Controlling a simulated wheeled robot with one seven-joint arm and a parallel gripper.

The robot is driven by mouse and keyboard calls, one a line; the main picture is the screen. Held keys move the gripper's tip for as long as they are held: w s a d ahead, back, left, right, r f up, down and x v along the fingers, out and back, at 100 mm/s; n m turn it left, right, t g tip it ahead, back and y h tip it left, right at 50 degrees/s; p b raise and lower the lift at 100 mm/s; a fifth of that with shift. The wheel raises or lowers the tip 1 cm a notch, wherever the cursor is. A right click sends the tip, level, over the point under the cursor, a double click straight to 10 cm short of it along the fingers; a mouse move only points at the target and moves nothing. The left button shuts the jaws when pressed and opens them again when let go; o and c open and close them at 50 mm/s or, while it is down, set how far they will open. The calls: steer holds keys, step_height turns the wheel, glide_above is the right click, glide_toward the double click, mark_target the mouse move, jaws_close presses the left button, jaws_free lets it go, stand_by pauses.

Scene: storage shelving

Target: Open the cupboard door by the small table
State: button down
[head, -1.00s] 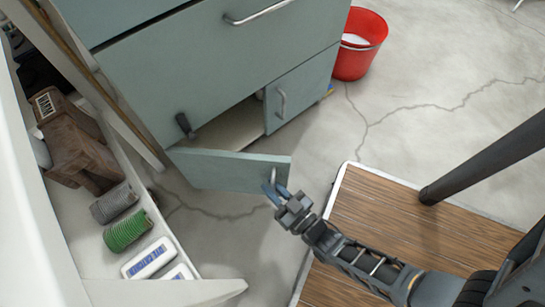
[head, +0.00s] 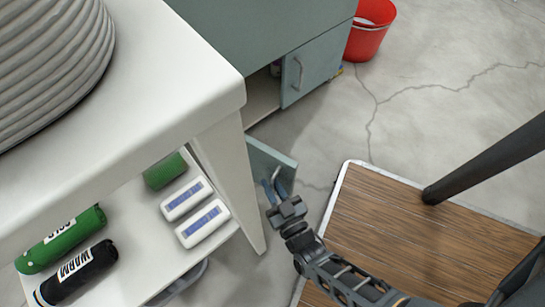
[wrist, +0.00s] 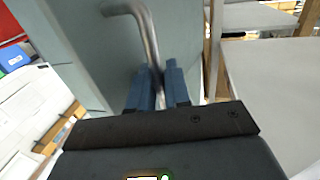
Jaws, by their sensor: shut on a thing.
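The grey-green cupboard (head: 268,32) stands at the top of the head view. Its near door (head: 268,158) is swung out from the front, partly hidden behind the small white table (head: 185,65). My gripper (head: 272,190) is shut on this door's metal handle (head: 277,172), near the door's free edge. In the wrist view, the blue fingers of my gripper (wrist: 157,78) close around the lower part of the bent handle (wrist: 145,32), with the door panel (wrist: 85,40) behind. A dark opening shows beside the second cupboard door (head: 318,62).
The white table stands close left of the open door, with a ribbed grey container (head: 50,65) on top and bottles and white packs (head: 188,200) below. A red bucket (head: 370,30) stands beyond the cupboard. Bare concrete floor (head: 440,110) lies to the right.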

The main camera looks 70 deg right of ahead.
steer(key=shift+a, duration=0.15)
steer(key=c, duration=1.3)
jaws_free()
steer(key=shift+o, duration=0.2)
steer(key=p+v, duration=0.1)
steer(key=v, duration=0.6)
steer(key=shift+s+a, duration=0.25)
steer(key=shift+s, duration=0.05)
steer(key=shift+r, duration=0.1)
